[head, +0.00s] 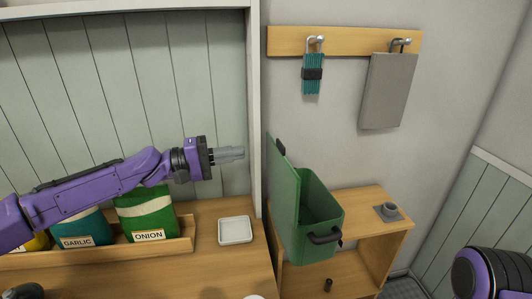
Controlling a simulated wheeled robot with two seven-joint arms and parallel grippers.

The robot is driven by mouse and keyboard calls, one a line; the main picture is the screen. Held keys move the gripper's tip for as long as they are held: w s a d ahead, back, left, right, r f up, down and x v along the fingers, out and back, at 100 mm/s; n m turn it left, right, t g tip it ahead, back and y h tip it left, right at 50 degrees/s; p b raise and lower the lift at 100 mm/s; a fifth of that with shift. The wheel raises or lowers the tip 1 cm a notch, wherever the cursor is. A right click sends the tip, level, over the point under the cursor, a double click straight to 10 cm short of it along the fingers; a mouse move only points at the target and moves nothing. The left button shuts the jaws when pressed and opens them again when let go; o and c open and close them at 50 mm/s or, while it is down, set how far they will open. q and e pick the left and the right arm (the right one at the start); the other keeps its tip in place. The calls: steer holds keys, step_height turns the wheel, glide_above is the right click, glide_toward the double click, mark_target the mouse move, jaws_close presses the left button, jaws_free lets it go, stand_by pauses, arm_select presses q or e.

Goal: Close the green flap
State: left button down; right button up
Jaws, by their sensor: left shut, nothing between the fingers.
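A green box (309,246) with a dark handle stands on the wooden cabinet at the centre right. Its green flap (284,177) stands upright at the box's left side, so the top is open. My left gripper (243,152) points right and is shut and empty. In the picture it lies just left of the flap's upper edge, with a visible gap. My right arm shows only in part at the lower right edge, and its gripper is out of view.
A white dish (235,230) sits on the wooden counter. Bags labelled garlic (83,229) and onion (148,214) stand in a wooden tray. A hook rail (345,41) holds a teal bundle and a grey board.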

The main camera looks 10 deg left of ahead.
mark_target(279, 146)
arm_select(q)
steer(key=x, duration=0.7)
steer(key=shift+w+f+b, duration=0.25)
steer(key=shift+w+b, duration=0.15)
steer(key=shift+w+d+r, duration=0.15)
steer(key=shift+d, duration=0.45)
steer(key=shift+w, duration=0.2)
steer(key=p, duration=0.2)
steer(key=d+r+y+p, duration=0.1)
steer(key=p, duration=0.1)
steer(key=shift+w+d+g, duration=0.3)
steer(key=shift+w+d, duration=0.1)
steer(key=shift+d, duration=0.1)
steer(key=shift+f, duration=0.3)
